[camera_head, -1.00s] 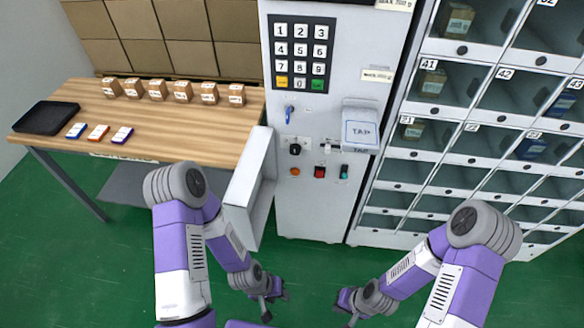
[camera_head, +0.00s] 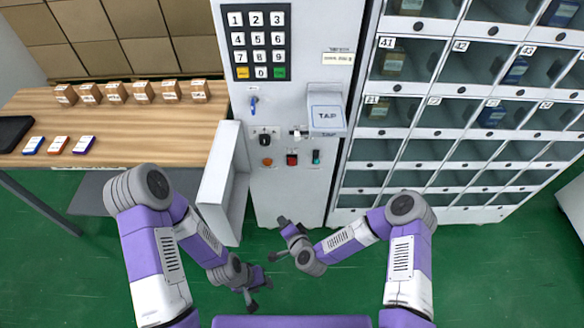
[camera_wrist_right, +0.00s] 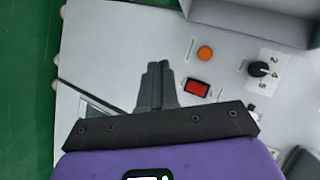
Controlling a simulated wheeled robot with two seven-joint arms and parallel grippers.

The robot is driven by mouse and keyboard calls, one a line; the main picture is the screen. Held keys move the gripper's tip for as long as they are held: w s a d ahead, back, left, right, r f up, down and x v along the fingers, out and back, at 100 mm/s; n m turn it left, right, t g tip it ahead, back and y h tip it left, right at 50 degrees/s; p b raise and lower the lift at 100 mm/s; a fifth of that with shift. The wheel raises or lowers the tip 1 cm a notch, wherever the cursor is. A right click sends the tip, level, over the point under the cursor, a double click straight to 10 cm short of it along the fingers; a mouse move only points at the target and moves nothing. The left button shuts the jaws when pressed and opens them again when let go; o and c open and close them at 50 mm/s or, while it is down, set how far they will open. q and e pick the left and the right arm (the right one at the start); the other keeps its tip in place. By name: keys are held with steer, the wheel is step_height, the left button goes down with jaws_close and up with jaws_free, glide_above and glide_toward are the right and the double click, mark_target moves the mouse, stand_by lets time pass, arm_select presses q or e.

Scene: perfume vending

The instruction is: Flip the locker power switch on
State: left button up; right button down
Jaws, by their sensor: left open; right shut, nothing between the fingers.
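The white locker control panel (camera_head: 285,185) stands ahead of me. It carries a red rocker switch (camera_head: 292,159), an orange round button (camera_head: 267,162), a green switch (camera_head: 316,157) and a black rotary knob (camera_head: 264,140). I cannot read which is the locker power switch. My right gripper (camera_head: 274,257) is shut and empty, below the controls and apart from them. In the right wrist view its fingers (camera_wrist_right: 155,75) point up the picture, left of the red rocker (camera_wrist_right: 196,88). My left gripper (camera_head: 261,295) is open and empty, low over the floor.
A TAP card reader (camera_head: 326,110) and a keypad (camera_head: 258,44) are above the controls. The locker compartments (camera_head: 440,150) stand at right, and a wooden table (camera_head: 160,125) with boxes at left. Green floor is open in front.

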steer(key=w+d+r+m+t+h, duration=0.3)
steer(key=w+r+m+t+h, duration=0.2)
steer(key=m, duration=0.3)
steer(key=shift+w+m+h, duration=0.3)
steer(key=shift+w+h, duration=0.1)
steer(key=shift+w, duration=0.35)
steer(key=b, duration=0.3)
glide_toward(292, 161)
steer(key=w, duration=0.1)
steer(key=w+f, duration=0.1)
steer(key=w, duration=0.3)
steer(key=shift+f, duration=0.35)
steer(key=shift+w+r+b, duration=0.2)
steer(key=shift+w+b, duration=0.1)
steer(key=shift+w, duration=0.4)
